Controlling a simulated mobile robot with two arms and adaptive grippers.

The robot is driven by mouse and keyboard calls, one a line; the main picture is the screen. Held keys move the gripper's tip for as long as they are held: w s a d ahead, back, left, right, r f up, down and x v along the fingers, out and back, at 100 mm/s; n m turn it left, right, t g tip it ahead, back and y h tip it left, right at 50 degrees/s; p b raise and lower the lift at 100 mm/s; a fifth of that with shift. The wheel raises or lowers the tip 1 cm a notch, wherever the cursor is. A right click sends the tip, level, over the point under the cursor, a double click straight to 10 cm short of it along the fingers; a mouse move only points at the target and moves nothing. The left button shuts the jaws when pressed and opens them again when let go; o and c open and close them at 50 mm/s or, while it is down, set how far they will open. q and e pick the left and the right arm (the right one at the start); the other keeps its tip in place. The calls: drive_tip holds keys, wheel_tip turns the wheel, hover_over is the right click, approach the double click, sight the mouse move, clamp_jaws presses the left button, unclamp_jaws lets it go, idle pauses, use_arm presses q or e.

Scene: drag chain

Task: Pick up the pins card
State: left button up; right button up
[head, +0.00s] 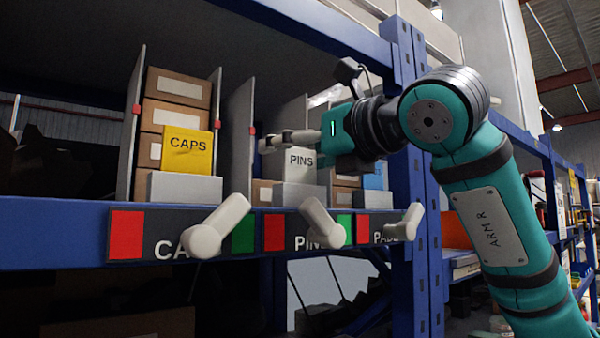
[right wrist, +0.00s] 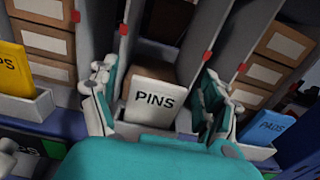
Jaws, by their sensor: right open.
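The white pins card (head: 301,162) stands upright in a light grey holder (head: 300,195) at the front of the middle shelf bay. In the right wrist view the pins card (right wrist: 154,101) shows between the two fingers, with a cardboard box behind it. My right gripper (head: 272,142) reaches in from the right in front of the bay. It is open, with one finger on each side of the card in the right wrist view (right wrist: 160,95) and nothing held. Whether a finger touches the card cannot be told. My left gripper is not in view.
A yellow caps card (head: 187,153) stands in the bay to the left and a blue pads card (head: 373,178) to the right. Grey dividers (head: 236,145) separate the bays. Pale levers (head: 220,226) stick out from the blue shelf edge (head: 60,235). A blue upright (head: 411,180) stands by my right arm.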

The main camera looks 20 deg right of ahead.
drive_tip(key=shift+s, duration=0.1)
drive_tip(key=c, duration=1.1)
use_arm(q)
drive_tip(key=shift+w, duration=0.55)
use_arm(e)
drive_tip(key=shift+r, duration=0.1)
